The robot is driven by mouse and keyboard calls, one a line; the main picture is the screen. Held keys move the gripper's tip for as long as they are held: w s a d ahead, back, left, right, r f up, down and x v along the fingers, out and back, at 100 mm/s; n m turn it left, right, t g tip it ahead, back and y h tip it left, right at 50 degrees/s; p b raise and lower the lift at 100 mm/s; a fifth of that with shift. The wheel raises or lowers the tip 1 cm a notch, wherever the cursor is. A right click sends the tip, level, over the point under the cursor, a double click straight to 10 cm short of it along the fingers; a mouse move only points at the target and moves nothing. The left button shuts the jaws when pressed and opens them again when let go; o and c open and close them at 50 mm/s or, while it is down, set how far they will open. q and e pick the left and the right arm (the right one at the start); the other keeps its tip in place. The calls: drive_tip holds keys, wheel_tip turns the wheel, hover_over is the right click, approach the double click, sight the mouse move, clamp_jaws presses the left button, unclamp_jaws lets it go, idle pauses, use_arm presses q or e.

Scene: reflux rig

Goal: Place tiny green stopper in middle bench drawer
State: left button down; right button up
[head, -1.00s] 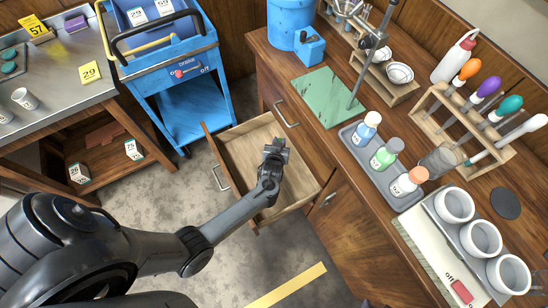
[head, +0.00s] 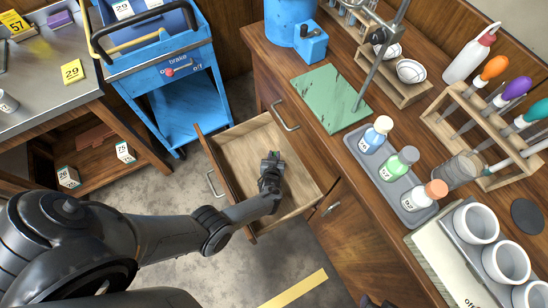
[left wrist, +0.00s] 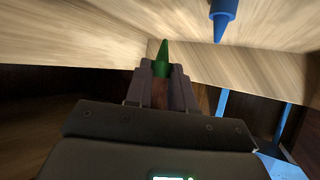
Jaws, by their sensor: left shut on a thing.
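The tiny green stopper (left wrist: 162,56) is a pointed green piece between the fingertips in the left wrist view. My left gripper (head: 271,158) is shut on it; the wrist view also shows the fingers (left wrist: 162,72). I cannot tell whether the stopper touches the drawer floor.
A blue pointed piece (left wrist: 222,18) shows in the left wrist view. A blue cart (head: 180,105) stands beyond the drawer. On the bench are a green mat (head: 330,96), a grey tray (head: 408,207) of capped bottles and white cups (head: 476,222). A steel-topped table (head: 45,95) stands left.

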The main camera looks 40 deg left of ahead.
use_arm(q)
drive_tip(key=shift+f+b, duration=1.55)
drive_tip(key=shift+f, duration=0.35)
drive_tip(key=shift+f, duration=0.1)
drive_tip(key=shift+f+b, duration=0.15)
drive_tip(key=shift+b, duration=0.15)
drive_tip(key=c, duration=1)
unclamp_jaws()
drive_tip(key=shift+o, duration=0.2)
drive_tip(key=shift+r, duration=0.25)
